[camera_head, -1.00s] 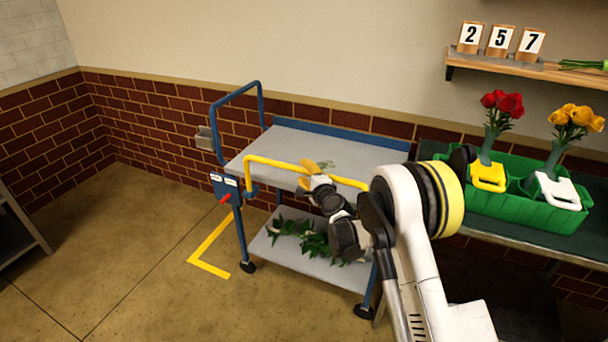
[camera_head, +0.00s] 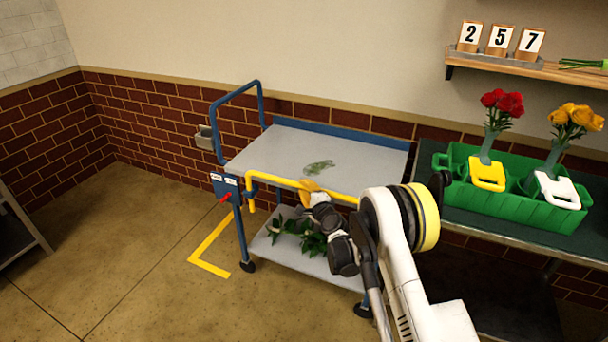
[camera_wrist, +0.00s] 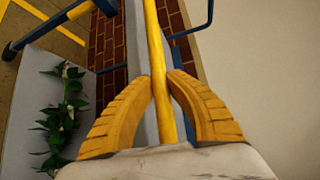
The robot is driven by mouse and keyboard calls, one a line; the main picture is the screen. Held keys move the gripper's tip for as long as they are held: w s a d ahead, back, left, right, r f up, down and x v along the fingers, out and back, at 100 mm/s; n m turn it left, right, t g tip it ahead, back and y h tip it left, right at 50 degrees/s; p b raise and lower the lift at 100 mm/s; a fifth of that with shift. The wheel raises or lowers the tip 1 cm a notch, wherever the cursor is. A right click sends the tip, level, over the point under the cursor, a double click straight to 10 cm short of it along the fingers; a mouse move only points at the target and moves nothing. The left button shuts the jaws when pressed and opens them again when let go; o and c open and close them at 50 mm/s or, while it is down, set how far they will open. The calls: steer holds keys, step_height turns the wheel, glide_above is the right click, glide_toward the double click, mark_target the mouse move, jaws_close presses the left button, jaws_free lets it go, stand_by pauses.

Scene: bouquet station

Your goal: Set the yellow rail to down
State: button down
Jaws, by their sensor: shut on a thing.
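The yellow rail (camera_head: 275,179) runs along the front side of the blue and grey cart, at about the height of the top shelf's front edge and still roughly level. My gripper (camera_head: 311,188) is on the middle of the rail from the front. In the wrist view the rail (camera_wrist: 154,40) passes between the two yellow fingers of my gripper (camera_wrist: 166,82), which close on it from both sides. The rail's right end is partly hidden behind my arm.
The cart's top shelf (camera_head: 352,157) holds a small clear-green item (camera_head: 318,168). Leafy stems (camera_head: 290,228) lie on the lower shelf. A blue box (camera_head: 225,187) with a red lever (camera_head: 226,197) is on the cart's left post. A green crate (camera_head: 458,185) with flowers stands right.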

step_height(320, 180, down, 6)
steer(key=shift+f, duration=0.1)
steer(key=c, duration=1.6)
jaws_free()
steer(key=shift+c, duration=0.2)
steer(key=o, duration=0.3)
steer(key=shift+f, duration=0.15)
steer(key=shift+o, duration=0.2)
steer(key=v, duration=0.7)
steer(key=shift+s, duration=0.3)
steer(key=shift+d, duration=0.15)
steer(key=shift+r, duration=0.25)
